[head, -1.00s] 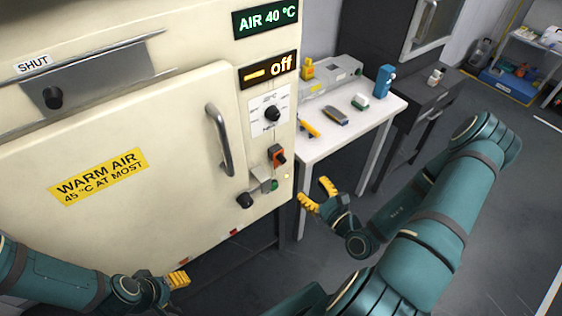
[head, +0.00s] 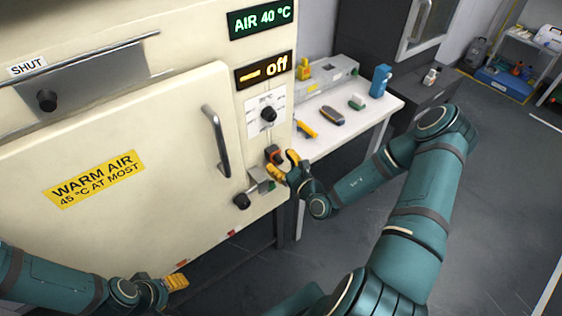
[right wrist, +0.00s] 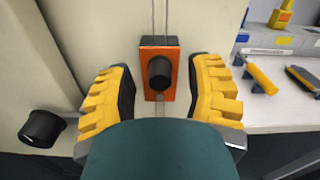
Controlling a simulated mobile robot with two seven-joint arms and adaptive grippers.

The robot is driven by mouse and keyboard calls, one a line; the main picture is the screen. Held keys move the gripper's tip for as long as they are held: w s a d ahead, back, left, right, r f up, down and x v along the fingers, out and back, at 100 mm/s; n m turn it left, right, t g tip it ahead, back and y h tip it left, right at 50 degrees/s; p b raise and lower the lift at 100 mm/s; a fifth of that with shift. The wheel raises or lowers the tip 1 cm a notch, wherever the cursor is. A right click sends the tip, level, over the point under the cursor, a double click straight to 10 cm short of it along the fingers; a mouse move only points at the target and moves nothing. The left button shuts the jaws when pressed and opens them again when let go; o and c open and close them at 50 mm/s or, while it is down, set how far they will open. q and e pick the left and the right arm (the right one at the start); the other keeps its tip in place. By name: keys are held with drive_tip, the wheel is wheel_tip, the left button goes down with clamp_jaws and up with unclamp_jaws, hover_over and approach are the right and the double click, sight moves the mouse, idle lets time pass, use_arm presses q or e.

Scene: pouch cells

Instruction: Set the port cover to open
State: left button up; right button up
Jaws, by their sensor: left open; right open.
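On the cream cabinet front, an orange block with a black knob (right wrist: 160,73) sits on thin vertical lines. It also shows, partly hidden, in the head view (head: 273,153). My right gripper (head: 287,167) is open in front of it, with a yellow finger to either side and nothing between them touching that I can see. A grey metal plate with a black knob (head: 85,85) sits at the upper left beside a SHUT label (head: 27,68). No part is labelled as the port cover. My left gripper (head: 176,283) is open and empty, low before the cabinet.
The cabinet door (head: 130,150) has a vertical handle (head: 216,140) left of my right gripper. A small metal box (head: 259,178) and a black knob (head: 242,201) are just below. A white table (head: 350,126) with tools stands to the right. The display reads off.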

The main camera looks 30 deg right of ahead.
drive_tip(key=shift+o, duration=0.3)
clamp_jaws()
drive_tip(key=m+p, duration=0.1)
drive_tip(key=d+m+p, duration=0.1)
drive_tip(key=m+p, duration=0.1)
drive_tip(key=shift+r, duration=0.1)
drive_tip(key=shift+w+d+f+m+p, duration=0.1)
drive_tip(key=shift+d+f+m+p, duration=0.6)
drive_tip(key=shift+m, duration=1.8)
drive_tip(key=shift+d+f+m+p, duration=0.4)
drive_tip(key=shift+f+m, duration=0.5)
drive_tip(key=shift+m, duration=1.6)
drive_tip(key=shift+w+d+f+m+p, duration=0.1)
drive_tip(key=shift+d+f+m+p, duration=0.6)
drive_tip(key=shift+m, duration=1.8)
drive_tip(key=shift+a+f, duration=0.1)
